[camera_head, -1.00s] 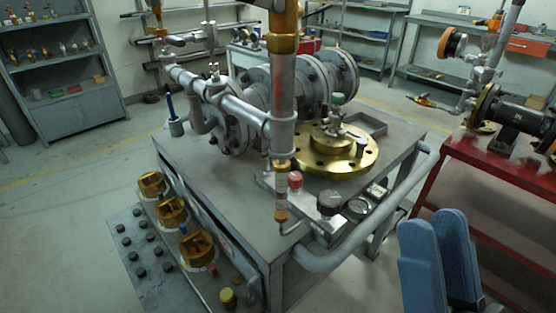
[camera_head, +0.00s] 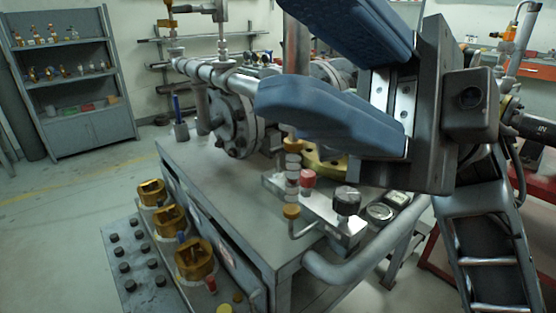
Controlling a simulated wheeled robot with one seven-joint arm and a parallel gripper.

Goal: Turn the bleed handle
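My gripper (camera_head: 283,50) reaches in from the right, high over the bench, with its two thick blue fingers spread apart and pointing left. It looks empty; the vertical grey pipe (camera_head: 297,58) shows in the gap, and I cannot tell how far it is from the fingers. Below the lower finger, a metal manifold block (camera_head: 318,218) carries a red knob (camera_head: 307,179) and a black knob (camera_head: 347,200). A brass fitting (camera_head: 291,211) sits at the block's left. I cannot tell which part is the bleed handle.
Round gauges (camera_head: 380,212) and a tubular rail (camera_head: 360,262) are at the right front. The floor at left is clear.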

